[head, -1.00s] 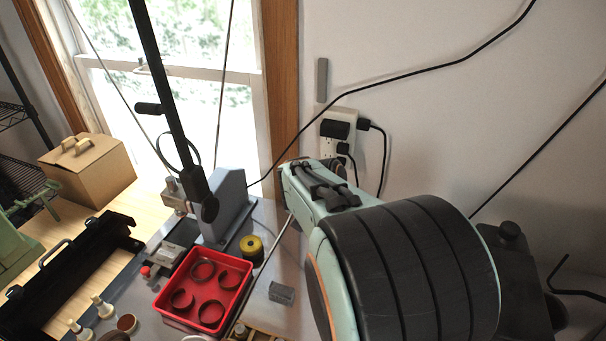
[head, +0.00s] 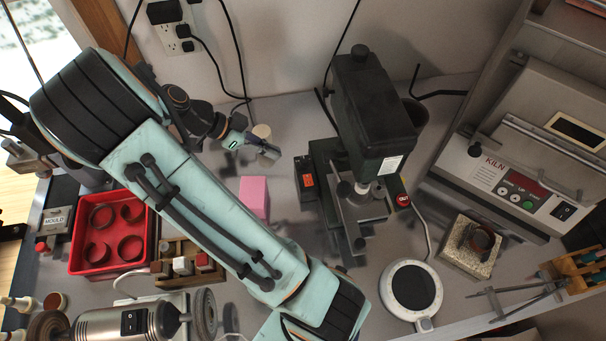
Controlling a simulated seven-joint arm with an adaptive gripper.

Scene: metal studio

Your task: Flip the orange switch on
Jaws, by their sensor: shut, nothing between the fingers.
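A small orange switch (head: 307,181) sits on a dark box at the left side of the green and black drill press (head: 375,110). Its exact lever position is too small to tell. My gripper (head: 272,153) is left of the drill press, above and to the left of the switch and apart from it in the picture. Its fingers are shut with nothing between them. My arm reaches in from the lower middle, bends at the upper left and comes back right to the gripper.
A pink block (head: 255,196) stands below the gripper. A red tray (head: 75,254) with rings is at left, and a bench grinder (head: 118,328) at lower left. A round white plate (head: 424,276) lies at front, and a kiln (head: 500,185) stands at right. Bare bench shows around the pink block.

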